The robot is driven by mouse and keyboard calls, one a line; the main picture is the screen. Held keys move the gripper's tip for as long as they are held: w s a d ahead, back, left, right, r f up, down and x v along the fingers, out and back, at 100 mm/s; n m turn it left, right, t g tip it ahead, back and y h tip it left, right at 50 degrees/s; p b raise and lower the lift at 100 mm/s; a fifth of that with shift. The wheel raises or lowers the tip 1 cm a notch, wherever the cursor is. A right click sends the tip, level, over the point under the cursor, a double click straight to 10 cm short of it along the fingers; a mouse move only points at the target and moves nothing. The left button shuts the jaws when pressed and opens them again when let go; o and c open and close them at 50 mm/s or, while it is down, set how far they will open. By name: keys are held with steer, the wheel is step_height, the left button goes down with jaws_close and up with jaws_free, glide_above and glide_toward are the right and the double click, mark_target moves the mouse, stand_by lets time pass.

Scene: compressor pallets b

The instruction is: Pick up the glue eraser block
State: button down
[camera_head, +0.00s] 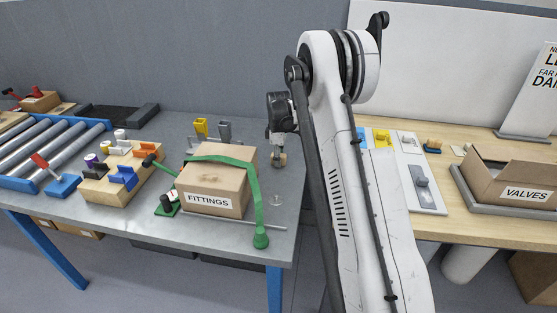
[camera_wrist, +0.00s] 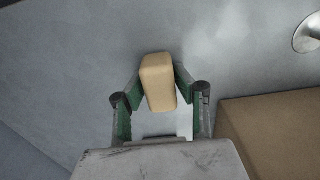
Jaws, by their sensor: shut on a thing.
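The glue eraser block is a small tan block with rounded edges. In the wrist view the block (camera_wrist: 158,82) sits between the two green-padded fingers of my gripper (camera_wrist: 160,85), which are shut on it. In the head view my gripper (camera_head: 278,158) points down over the grey table, right of the FITTINGS box, with the tan block (camera_head: 281,160) at its tips. I cannot tell whether the block touches the table or hangs just above it.
The FITTINGS box (camera_head: 217,185) with a green strap (camera_head: 256,200) stands close by on the left. A yellow part (camera_head: 201,127) and a grey part (camera_head: 224,131) stand behind it. A round metal disc (camera_wrist: 308,34) lies nearby. A wooden fixture (camera_head: 122,178) is further left.

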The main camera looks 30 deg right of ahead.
step_height(320, 180, up, 10)
steer(key=shift+r, duration=0.1)
stand_by(0.4)
